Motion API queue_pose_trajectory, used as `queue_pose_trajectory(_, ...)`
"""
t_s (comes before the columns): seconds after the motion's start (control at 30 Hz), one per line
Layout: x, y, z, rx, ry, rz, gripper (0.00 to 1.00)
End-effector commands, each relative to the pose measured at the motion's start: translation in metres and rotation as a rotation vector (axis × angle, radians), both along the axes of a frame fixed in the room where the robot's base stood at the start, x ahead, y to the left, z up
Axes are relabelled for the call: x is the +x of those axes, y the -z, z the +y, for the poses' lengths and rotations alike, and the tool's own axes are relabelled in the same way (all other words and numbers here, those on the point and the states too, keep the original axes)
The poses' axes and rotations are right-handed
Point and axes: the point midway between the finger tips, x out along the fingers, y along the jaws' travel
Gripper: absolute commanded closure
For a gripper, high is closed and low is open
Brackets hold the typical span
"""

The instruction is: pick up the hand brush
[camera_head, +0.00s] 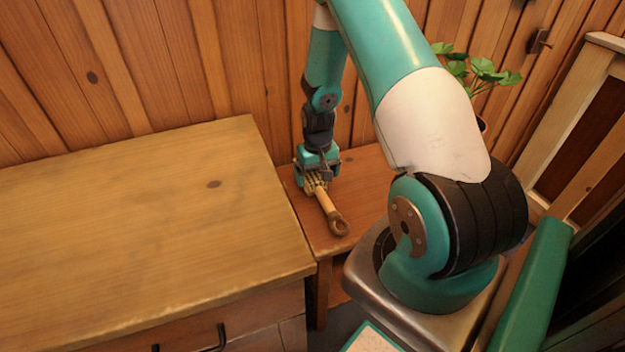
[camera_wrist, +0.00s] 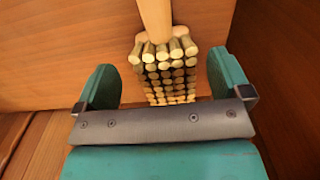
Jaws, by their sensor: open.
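The hand brush (camera_head: 328,209) lies on a small wooden side table (camera_head: 365,178), its wooden handle toward the front and its bristle end toward the back. My gripper (camera_head: 314,179) is at the bristle end. In the wrist view, the brush head (camera_wrist: 163,68) with its rows of pale bristle tufts shows between the two teal fingers of my gripper (camera_wrist: 160,88), with a gap on each side. The jaws are open. The handle runs out of the top of the wrist view, and the lower part of the head is hidden behind the grey gripper plate.
A larger wooden dresser (camera_head: 150,235) with dark drawer handles stands to the left, close beside the side table. A wood-plank wall (camera_head: 180,60) rises behind. A leafy plant (camera_head: 478,72) stands at the back right, partly behind my arm.

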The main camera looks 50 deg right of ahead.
Motion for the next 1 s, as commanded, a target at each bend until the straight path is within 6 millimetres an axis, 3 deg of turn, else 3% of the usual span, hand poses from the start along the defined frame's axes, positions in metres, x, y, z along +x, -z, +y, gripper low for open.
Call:
queue_pose_trajectory(0.2,0.0,0.032,0.004,0.001,0.0,0.002,0.04)
queue_pose_trajectory(0.5,0.0,0.036,0.004,0.0,0.0,0.0,0.04)
queue_pose_trajectory(0.77,0.0,0.036,0.004,0.0,0.0,0.001,0.62)
queue_pose_trajectory(1.0,0.0,0.035,0.004,0.0,0.0,0.0,0.62)
